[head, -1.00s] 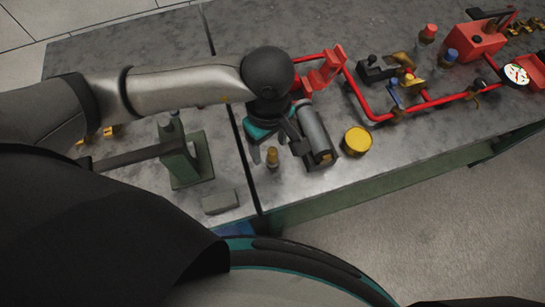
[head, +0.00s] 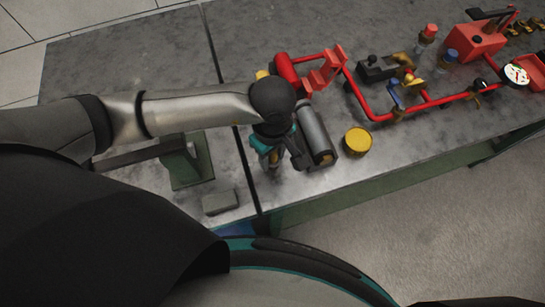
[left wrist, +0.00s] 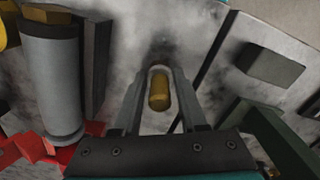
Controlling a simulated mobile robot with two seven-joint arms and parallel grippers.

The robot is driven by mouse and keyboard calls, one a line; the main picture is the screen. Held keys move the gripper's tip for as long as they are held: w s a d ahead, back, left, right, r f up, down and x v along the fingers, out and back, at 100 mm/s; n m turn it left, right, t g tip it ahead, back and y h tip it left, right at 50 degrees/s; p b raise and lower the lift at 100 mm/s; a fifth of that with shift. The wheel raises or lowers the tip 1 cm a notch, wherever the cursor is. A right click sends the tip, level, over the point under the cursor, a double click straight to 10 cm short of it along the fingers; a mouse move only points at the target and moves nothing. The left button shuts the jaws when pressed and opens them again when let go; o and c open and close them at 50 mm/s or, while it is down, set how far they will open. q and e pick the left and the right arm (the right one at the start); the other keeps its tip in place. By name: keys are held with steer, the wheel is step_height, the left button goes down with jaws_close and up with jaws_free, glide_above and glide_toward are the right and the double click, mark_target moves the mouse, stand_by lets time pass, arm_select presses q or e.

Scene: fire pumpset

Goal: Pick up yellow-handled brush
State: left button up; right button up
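The yellow-handled brush (left wrist: 159,92) stands roughly upright in the left wrist view, its yellow end between my left gripper's two fingers. In the head view it is mostly hidden by my left gripper (head: 271,160), which is over it near the front edge of the table. My left gripper also shows in the left wrist view (left wrist: 160,100). Its fingers are apart on either side of the brush, with gaps showing, so it looks open. My right gripper is not in view.
A red pipe assembly (head: 375,113) lies behind. A grey block (head: 220,202) and a green vise-like stand (head: 183,165) are at the left.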

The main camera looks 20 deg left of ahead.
arm_select(q)
jaws_close()
steer(key=shift+r, duration=0.15)
step_height(320, 180, up, 20)
steer(key=p, duration=0.1)
stand_by(0.7)
